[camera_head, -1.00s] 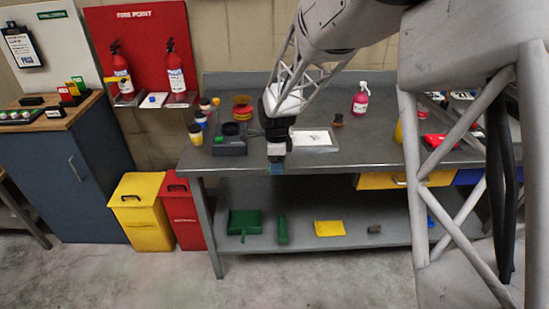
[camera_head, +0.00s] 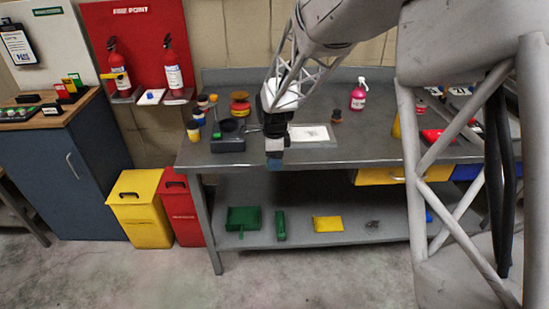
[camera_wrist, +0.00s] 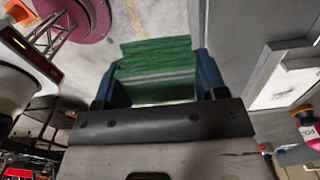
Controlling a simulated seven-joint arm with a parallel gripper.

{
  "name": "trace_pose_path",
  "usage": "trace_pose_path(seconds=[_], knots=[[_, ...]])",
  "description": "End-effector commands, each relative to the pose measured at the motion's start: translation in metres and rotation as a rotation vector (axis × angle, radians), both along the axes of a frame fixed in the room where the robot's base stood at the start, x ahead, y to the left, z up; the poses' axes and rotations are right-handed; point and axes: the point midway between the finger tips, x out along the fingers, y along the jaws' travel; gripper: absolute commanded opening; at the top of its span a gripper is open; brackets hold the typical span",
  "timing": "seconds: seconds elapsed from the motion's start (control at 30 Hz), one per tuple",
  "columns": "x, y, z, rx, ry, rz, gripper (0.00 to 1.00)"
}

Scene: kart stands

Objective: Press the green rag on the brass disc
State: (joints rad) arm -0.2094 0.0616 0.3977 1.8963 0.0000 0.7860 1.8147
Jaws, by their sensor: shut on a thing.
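My gripper (camera_head: 275,163) hangs at the front edge of the grey bench (camera_head: 350,156), near its left part. In the wrist view its two blue fingers (camera_wrist: 158,85) are shut on the green rag (camera_wrist: 155,62), which shows as folded green layers between them. In the head view the rag cannot be made out. I cannot pick out the brass disc with certainty in either view. A small brown-and-dark round piece (camera_head: 336,117) stands on the bench to the right of my gripper.
A white framed panel (camera_head: 312,133) lies right of my gripper. A dark box (camera_head: 228,143), small pots (camera_head: 193,131) and a red-yellow stack (camera_head: 240,105) stand left. A pink spray bottle (camera_head: 358,97) stands behind. The lower shelf holds green and yellow items (camera_head: 328,224).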

Motion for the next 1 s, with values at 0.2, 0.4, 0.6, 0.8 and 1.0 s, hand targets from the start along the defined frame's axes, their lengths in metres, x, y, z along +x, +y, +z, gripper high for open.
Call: trace_pose_path(seconds=[0.2, 0.4, 0.6, 0.8, 1.0], knots=[[0.017, 0.004, 0.005, 0.0, -0.001, 0.0, 0.46], [0.049, 0.013, 0.015, 0.0, -0.001, 0.0, 0.46], [0.088, 0.024, 0.027, 0.0, -0.001, 0.0, 0.46], [0.128, 0.035, 0.039, 0.0, -0.001, 0.0, 0.46], [0.165, 0.046, 0.05, 0.0, -0.001, 0.0, 0.46]])
